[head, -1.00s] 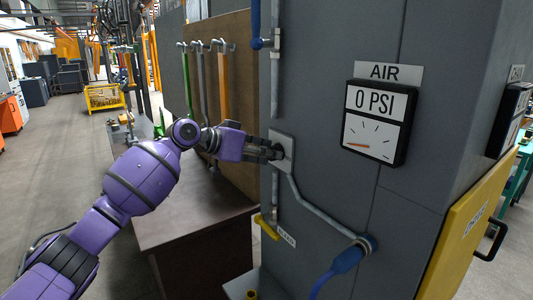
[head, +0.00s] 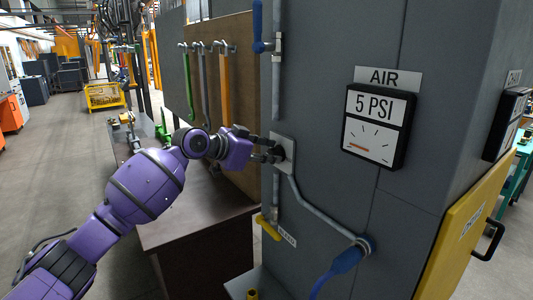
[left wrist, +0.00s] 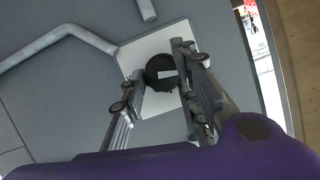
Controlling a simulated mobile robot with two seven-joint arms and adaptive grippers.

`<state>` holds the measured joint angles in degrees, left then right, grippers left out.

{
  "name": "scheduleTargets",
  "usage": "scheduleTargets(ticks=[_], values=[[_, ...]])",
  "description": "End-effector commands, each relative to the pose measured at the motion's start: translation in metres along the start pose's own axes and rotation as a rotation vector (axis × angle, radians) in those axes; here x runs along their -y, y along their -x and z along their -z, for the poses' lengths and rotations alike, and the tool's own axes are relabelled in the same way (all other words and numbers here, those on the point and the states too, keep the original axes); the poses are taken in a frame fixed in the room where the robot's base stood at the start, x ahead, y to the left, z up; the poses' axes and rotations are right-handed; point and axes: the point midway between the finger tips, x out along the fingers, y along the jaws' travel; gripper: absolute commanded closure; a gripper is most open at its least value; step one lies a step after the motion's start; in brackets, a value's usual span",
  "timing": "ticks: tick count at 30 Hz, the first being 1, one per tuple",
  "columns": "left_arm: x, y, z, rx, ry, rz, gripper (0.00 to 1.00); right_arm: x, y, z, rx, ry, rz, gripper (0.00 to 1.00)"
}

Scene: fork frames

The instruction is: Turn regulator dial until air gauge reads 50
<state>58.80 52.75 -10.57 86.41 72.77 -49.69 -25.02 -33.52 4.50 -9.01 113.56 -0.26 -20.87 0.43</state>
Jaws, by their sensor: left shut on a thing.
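The air gauge (head: 376,128) hangs on the grey cabinet under an AIR sign. Its display reads 5 PSI and its orange needle points to the lower left of the scale. The regulator dial (left wrist: 161,72) is a round black knob with a pale mark, on a light square plate (head: 288,145) left of the gauge. My left gripper (head: 275,152) reaches it from the left and is shut on the dial, one finger on each side in the left wrist view. In the head view the fingers hide most of the dial. My right gripper is not in view.
A grey pipe (head: 315,211) runs from the plate down to a blue hose fitting (head: 364,244). A blue handle (head: 258,22) is above and a yellow handle (head: 268,228) below. A dark workbench (head: 195,215) stands under my left arm. A yellow panel (head: 465,235) is at the right.

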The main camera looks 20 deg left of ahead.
Motion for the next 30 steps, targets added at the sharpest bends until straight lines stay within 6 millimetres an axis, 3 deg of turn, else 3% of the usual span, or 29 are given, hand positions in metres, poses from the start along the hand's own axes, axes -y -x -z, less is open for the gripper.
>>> scheduleTargets(ticks=[19,30], values=[[-0.011,-0.004,-0.007,0.003,-0.567,0.221,0.98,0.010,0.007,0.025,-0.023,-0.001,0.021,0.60],[-0.011,-0.006,-0.013,0.003,-0.889,0.356,0.98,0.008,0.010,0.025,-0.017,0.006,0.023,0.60]])
